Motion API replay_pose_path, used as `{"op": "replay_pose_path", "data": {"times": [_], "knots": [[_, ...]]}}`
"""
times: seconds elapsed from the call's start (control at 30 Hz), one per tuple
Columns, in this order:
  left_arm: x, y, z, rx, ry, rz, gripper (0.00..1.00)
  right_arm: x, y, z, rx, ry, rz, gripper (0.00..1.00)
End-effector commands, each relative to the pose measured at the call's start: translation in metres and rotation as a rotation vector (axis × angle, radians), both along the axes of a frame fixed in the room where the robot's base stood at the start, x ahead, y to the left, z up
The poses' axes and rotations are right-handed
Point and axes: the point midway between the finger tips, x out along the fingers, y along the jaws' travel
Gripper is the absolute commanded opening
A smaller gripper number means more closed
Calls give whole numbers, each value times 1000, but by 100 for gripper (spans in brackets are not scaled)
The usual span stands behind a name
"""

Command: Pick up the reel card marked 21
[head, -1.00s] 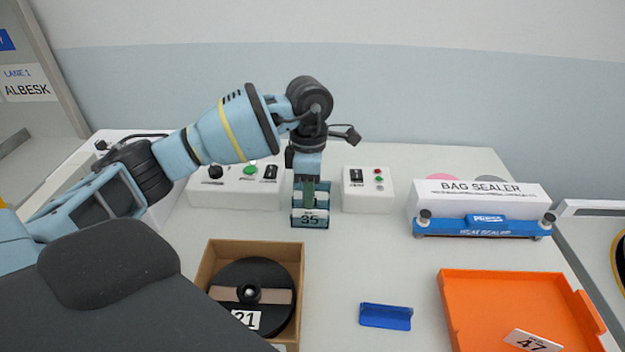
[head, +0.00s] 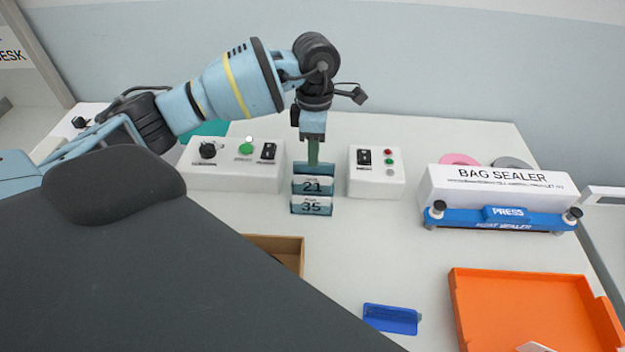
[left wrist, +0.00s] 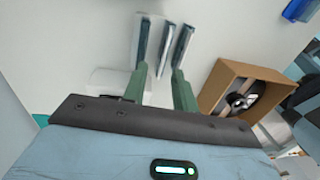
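The reel card marked 21 (head: 312,186) stands in a small teal card rack (head: 299,168), behind a card marked 35 (head: 311,206). My left gripper (head: 313,163) points down at the back of the rack, just behind card 21 in the head view. In the left wrist view its two green fingers (left wrist: 160,68) are apart, with nothing held between them. Their tips are close to the rack's slots (left wrist: 165,46); I cannot tell whether they touch. The card faces are not readable there. My right gripper is not in view.
White control boxes (head: 232,176) (head: 377,185) stand on both sides of the rack. A cardboard box (head: 290,255) holds a reel (left wrist: 242,100). A blue holder (head: 391,318), orange tray (head: 480,285) and bag sealer (head: 500,190) are to the right.

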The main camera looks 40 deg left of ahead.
Motion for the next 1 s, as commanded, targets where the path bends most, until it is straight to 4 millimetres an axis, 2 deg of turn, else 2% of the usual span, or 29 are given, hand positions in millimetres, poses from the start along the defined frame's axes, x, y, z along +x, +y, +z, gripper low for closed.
{"op": "replay_pose_path", "data": {"times": [0.27, 0.43, 0.6, 0.9, 1.0], "knots": [[-4, -1, -12, 0, 1, 0, 28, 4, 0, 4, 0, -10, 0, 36], [-11, -5, -33, 0, 0, -1, 28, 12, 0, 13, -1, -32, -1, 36], [-13, -6, -53, 0, 1, 1, 28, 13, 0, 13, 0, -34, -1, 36], [-13, -6, -57, -1, -1, 0, 28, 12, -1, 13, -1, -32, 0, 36], [-13, -6, -57, -1, -1, 0, 15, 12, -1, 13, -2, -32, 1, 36]]}}
